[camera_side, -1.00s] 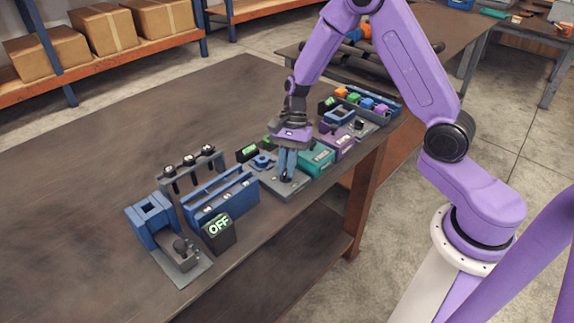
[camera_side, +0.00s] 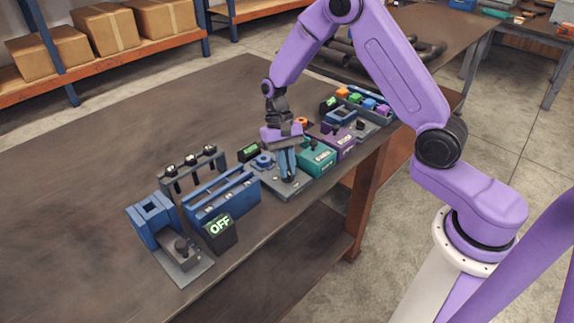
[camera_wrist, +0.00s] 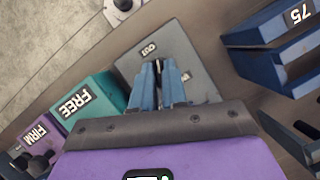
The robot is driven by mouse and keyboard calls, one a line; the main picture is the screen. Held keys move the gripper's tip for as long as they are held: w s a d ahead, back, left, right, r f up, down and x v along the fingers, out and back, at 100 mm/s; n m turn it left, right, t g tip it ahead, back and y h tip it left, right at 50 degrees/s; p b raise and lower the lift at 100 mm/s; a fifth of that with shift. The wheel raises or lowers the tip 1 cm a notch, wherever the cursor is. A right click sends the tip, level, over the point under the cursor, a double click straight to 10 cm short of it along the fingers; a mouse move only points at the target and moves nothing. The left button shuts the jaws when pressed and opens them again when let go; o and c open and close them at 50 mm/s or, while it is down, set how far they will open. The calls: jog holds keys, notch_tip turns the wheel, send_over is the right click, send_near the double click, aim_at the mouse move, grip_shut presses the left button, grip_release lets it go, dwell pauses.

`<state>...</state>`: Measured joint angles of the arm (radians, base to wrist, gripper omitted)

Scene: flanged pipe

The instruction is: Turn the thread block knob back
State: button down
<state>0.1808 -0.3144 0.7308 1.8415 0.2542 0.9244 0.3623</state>
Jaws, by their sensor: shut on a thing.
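The thread block (camera_side: 291,190) is a grey plate near the front edge of the bench. Its face in the wrist view (camera_wrist: 185,47) carries a label that seems to read OUT. My gripper (camera_side: 287,177) is low over this plate with its blue fingers pointing down. In the wrist view my gripper (camera_wrist: 158,75) is shut on a dark knob (camera_wrist: 158,66) that shows as a narrow strip between the fingertips. Most of the knob is hidden by the fingers. In the side view the knob cannot be made out.
A teal box (camera_wrist: 92,97) marked FREE and a purple box (camera_wrist: 38,138) marked FIRM stand close by. A blue slotted rack (camera_side: 222,197) is to the left, with a dark OFF display (camera_side: 219,230) in front. The bench's left-back area is bare.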

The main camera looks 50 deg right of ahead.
jog(key=shift+n, duration=0.4)
jog(key=c, duration=1.2)
grip_release()
jog(key=shift+o, duration=0.2)
jog(key=v, duration=1.7)
jog(key=shift+a+r, duration=0.15)
jog(key=shift+r, duration=0.1)
